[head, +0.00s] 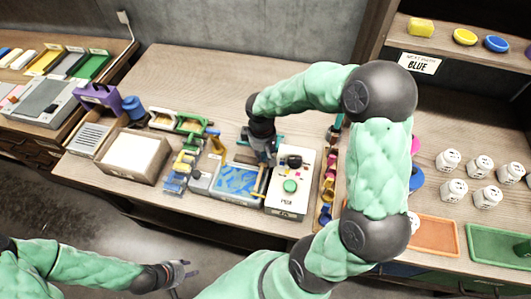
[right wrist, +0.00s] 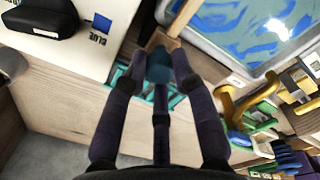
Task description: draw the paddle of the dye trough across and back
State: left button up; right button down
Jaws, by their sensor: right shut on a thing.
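The dye trough (head: 236,181) is a pale tray of blue, marbled dye on the bench. It also shows at the top right of the right wrist view (right wrist: 292,58). Its paddle (head: 261,182) is a wooden bar lying along the trough's right side. In the right wrist view the paddle (right wrist: 184,16) ends in a wooden block with a dark teal knob (right wrist: 160,66). My right gripper (right wrist: 161,72) is shut around this knob; in the head view it (head: 264,158) is at the paddle's far end. My left gripper (head: 184,276) is low at the left, away from the bench, empty with fingers apart.
A white machine with a green button (head: 290,186) stands close right of the trough. Coloured clamps (head: 187,155) crowd its left, beside an open wooden box (head: 133,154). White jars (head: 454,192) and an orange tray (head: 436,236) are further right.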

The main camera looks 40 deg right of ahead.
jog(key=w+a, duration=0.1)
jog(key=w, duration=0.1)
jog(key=w+a, duration=0.4)
jog(key=w, duration=0.1)
jog(key=shift+a+r, duration=0.1)
jog(key=shift+a, duration=0.05)
jog(key=c, duration=1.3)
grip_release()
jog(key=shift+o, duration=1.4)
jog(key=shift+w+a, duration=0.1)
jog(key=shift+a, duration=0.05)
notch_tip(320, 180, up, 12)
jog(key=shift+a, duration=0.25)
